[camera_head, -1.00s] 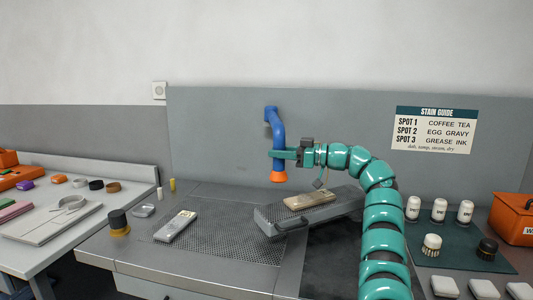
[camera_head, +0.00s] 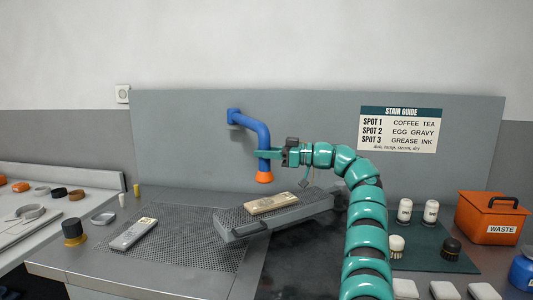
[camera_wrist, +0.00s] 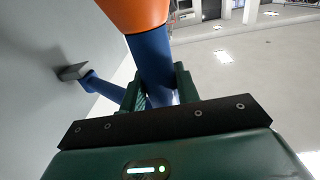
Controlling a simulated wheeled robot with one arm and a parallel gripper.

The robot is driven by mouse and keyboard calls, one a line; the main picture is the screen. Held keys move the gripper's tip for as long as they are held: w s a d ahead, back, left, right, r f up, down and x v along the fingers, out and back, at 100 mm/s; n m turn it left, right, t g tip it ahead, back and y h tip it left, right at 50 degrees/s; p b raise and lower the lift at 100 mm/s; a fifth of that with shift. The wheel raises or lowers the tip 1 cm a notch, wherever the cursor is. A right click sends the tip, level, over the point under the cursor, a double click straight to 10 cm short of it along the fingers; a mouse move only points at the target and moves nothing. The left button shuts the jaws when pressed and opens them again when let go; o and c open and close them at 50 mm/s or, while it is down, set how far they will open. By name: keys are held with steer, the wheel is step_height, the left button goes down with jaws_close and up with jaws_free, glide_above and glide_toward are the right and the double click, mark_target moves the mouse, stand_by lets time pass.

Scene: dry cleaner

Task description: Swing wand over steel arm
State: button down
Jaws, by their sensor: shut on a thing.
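The wand is a blue bent tube (camera_head: 250,127) fixed to the back panel, with an orange nozzle (camera_head: 264,178) pointing down. My gripper (camera_head: 266,155) is shut on the tube's hanging part, just above the nozzle. In the wrist view my gripper (camera_wrist: 157,88) has its fingers on either side of the blue tube (camera_wrist: 152,62), with the orange nozzle (camera_wrist: 134,12) close to the camera. The grey steel arm (camera_head: 285,218) lies over the perforated worktop, with a beige bar (camera_head: 270,204) on it. The nozzle hangs above the steel arm's left part, apart from it.
A grey bar (camera_head: 133,234) and a dark-capped amber jar (camera_head: 74,232) stand at the worktop's left. White bottles (camera_head: 430,211) and brushes (camera_head: 451,249) stand on a green mat at right. An orange waste box (camera_head: 491,218) is beyond. The perforated worktop (camera_head: 190,250) is mostly clear.

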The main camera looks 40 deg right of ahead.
steer(key=shift+r, duration=0.1)
steer(key=c, duration=1.3)
jaws_free()
steer(key=shift+w, duration=0.1)
steer(key=shift+o, duration=1.3)
steer(key=shift+w, duration=0.1)
steer(key=v, duration=1.7)
steer(key=shift+s+b, duration=0.2)
steer(key=shift+b, duration=0.1)
